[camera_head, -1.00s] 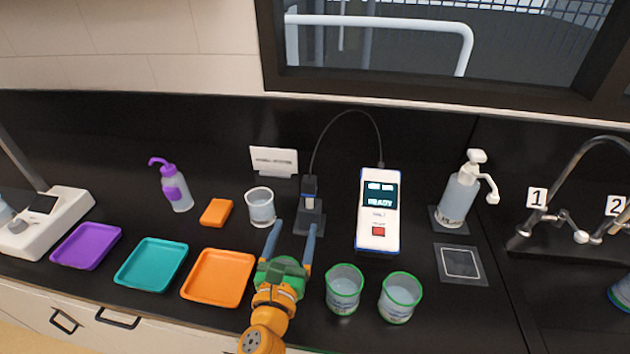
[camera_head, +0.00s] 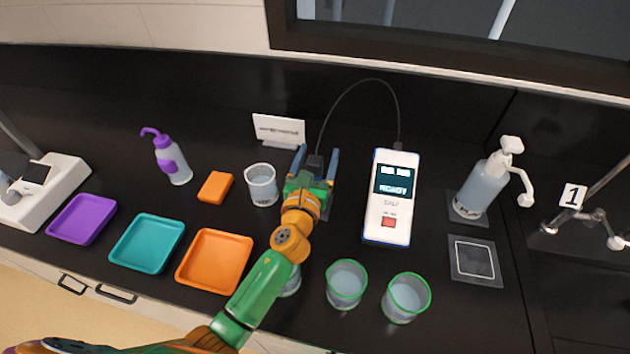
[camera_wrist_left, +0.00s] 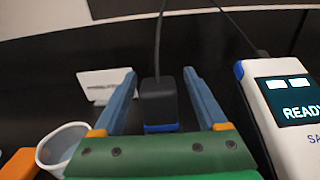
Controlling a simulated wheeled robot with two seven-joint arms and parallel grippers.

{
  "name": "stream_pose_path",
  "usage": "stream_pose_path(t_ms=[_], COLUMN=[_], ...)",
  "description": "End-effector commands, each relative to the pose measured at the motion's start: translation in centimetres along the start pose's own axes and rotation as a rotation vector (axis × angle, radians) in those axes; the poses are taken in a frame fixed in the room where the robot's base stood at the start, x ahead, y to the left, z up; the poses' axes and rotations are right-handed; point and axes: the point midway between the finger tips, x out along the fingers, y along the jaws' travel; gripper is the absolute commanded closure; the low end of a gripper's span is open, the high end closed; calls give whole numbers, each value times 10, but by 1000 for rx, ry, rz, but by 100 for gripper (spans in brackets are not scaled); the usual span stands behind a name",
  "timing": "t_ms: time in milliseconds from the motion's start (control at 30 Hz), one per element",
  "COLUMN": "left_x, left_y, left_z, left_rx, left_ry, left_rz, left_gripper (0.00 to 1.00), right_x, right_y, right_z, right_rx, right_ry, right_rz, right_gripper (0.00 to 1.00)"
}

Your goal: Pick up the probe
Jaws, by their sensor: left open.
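The probe (camera_head: 315,163) is a dark upright piece with a blue band and a cable from its top. The cable loops over to the white meter (camera_head: 391,197), whose screen reads READY. My left gripper (camera_head: 318,167) is open, with a blue finger on each side of the probe. The left wrist view shows the probe (camera_wrist_left: 158,101) standing between the two fingers, with a gap on both sides. The gripper hides the probe's lower part and most of its stand (camera_head: 330,212). My right gripper is not in view.
A clear beaker (camera_head: 261,187) stands close left of the gripper, and a white sign (camera_head: 279,130) behind it. Two green-rimmed cups (camera_head: 346,283) stand in front right. An orange tray (camera_head: 214,260) lies left of my arm. A pump bottle (camera_head: 482,187) stands right.

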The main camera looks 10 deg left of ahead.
Motion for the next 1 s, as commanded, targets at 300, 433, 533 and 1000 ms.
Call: stream_pose_path(t_ms=[300, 433, 533, 1000], left_x=[3, 3, 2, 3], left_y=[0, 0, 0, 0], left_z=[-1, -1, 0, 70], left_rx=[0, 0, 0, 3], left_ry=[1, 1, 1, -6], left_rz=[0, 0, 0, -1], left_gripper=[49, 84, 100, 100], right_x=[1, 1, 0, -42], right_y=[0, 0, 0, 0], right_z=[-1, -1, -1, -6], right_rx=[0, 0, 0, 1], right_ry=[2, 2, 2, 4], right_rz=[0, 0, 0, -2], right_gripper=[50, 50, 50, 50])
